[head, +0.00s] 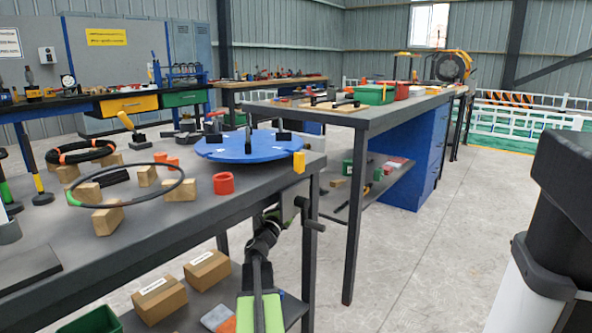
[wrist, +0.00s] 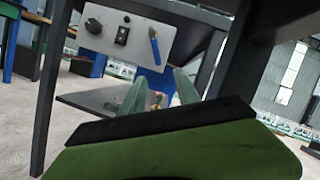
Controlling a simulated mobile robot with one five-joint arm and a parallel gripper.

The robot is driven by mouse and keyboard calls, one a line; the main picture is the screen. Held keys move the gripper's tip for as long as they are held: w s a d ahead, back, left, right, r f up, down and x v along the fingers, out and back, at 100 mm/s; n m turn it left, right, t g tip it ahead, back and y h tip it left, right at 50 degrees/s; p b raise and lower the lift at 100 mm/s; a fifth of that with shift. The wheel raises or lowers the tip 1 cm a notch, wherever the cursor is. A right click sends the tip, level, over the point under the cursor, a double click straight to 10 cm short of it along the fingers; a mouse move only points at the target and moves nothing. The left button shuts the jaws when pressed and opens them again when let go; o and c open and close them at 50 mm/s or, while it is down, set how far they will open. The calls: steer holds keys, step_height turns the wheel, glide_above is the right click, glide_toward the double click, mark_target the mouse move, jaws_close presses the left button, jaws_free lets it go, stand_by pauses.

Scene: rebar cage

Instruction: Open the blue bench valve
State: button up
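The blue valve lever (wrist: 155,48) shows in the wrist view on the right part of a pale panel (wrist: 125,36). It hangs roughly upright, slightly tilted, with a small yellowish part at its top. My gripper (wrist: 159,84) is in the lower middle of the wrist view. Its two pale green fingers are apart, with nothing held between them. The lever is above the fingers in the picture and appears clear of them. In the head view my gripper (head: 290,207) is beside the near bench's right end; the valve and its panel are not visible there.
The near bench (head: 235,205) carries a blue disc (head: 245,147), wooden blocks and rings. Its dark leg (wrist: 47,100) stands left in the wrist view. The panel also has a black knob (wrist: 94,26) and a switch (wrist: 122,36).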

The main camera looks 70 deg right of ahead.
steer(key=w+p+x, duration=0.1)
steer(key=p+x, duration=0.4)
steer(key=x, duration=1.2)
steer(key=shift+p, duration=0.3)
steer(key=shift+r, duration=0.1)
jaws_close()
steer(key=shift+s, duration=0.15)
